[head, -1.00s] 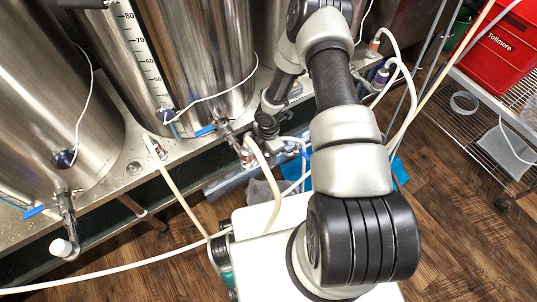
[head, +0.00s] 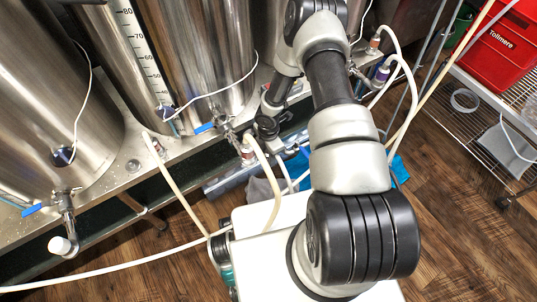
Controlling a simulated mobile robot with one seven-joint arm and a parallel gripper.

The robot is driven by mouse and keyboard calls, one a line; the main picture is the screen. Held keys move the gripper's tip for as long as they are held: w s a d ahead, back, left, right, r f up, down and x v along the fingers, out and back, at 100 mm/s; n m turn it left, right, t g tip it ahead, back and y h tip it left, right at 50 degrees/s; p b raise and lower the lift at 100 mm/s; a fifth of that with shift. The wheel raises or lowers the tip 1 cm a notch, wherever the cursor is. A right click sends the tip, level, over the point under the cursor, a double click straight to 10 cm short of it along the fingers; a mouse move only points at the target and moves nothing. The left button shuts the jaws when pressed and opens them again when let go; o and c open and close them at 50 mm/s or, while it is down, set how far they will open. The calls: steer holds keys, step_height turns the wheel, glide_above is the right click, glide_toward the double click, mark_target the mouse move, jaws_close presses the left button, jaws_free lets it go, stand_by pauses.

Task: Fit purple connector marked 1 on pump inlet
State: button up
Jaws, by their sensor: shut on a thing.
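My arm reaches over the bench, and my gripper (head: 268,128) hangs low by the middle tank's outlet. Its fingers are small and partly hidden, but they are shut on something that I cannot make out. A purple fitting (head: 381,75) on a white hose shows at the right, beyond my arm; I can read no mark on it. A grey metal body (head: 228,181), perhaps the pump, lies below the bench edge. Its inlet cannot be made out. A pale hose runs near my gripper.
Steel tanks (head: 205,55) with blue-handled valves stand on the bench (head: 100,195). A hose with a red fitting (head: 247,155) hangs close to my gripper. A wire rack (head: 490,150) with a red bin (head: 503,45) is at the right. Wooden floor (head: 450,240) is open at lower right.

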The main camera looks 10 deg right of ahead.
steer(key=shift+f, duration=0.2)
steer(key=o, duration=1.2)
step_height(320, 180, up, 18)
steer(key=p, duration=0.5)
steer(key=shift+f, duration=0.25)
